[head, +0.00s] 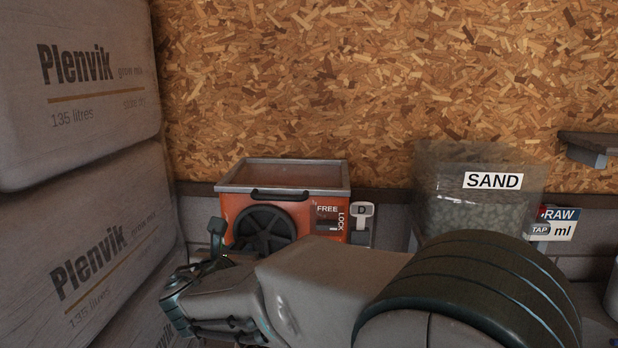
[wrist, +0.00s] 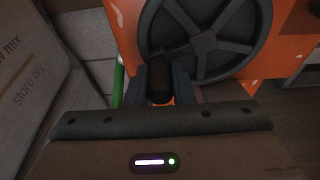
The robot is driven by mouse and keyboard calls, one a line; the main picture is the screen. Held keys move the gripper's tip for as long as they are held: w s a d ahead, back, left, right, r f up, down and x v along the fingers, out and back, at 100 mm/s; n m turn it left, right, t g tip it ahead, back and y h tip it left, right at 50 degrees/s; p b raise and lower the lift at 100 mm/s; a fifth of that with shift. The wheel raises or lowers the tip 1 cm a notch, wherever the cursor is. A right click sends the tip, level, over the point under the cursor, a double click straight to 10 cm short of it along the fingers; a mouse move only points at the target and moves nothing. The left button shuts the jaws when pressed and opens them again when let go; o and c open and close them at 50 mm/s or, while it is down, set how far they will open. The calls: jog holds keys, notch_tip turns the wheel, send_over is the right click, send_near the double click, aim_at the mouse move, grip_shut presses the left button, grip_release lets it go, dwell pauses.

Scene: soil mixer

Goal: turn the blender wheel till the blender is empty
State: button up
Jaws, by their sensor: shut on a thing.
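The blender is an orange box with a grey rim (head: 284,190) against the back wall; its orange side also fills the top of the wrist view (wrist: 285,25). Its dark spoked wheel (head: 264,230) is on the front face, and it shows large in the wrist view (wrist: 205,40). In the wrist view my gripper (wrist: 160,92) is shut on the wheel's dark handle (wrist: 160,72), at the wheel's lower left edge. In the head view my gripper (head: 212,258) is left of the wheel, and my arm hides the blender's lower part. The blender's contents cannot be seen.
A FREE/LOCK label (head: 328,222) is on the blender, with a grey tag marked D (head: 361,212) beside it. Large Plenvik bags (head: 85,100) are stacked close on the left. A clear SAND bin (head: 475,205) stands right. A green strip (wrist: 118,85) is beside my gripper.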

jog(key=shift+d+f, duration=0.45)
jog(key=shift+f, duration=0.15)
jog(key=shift+d+r, duration=0.1)
jog(key=shift+r, duration=0.05)
jog(key=shift+s+d+f+b, duration=0.1)
jog(key=shift+d+f+b, duration=0.25)
jog(key=shift+d+b, duration=0.2)
jog(key=shift+d+f+b, duration=0.3)
jog(key=shift+d+b, duration=0.2)
jog(key=shift+b, duration=0.05)
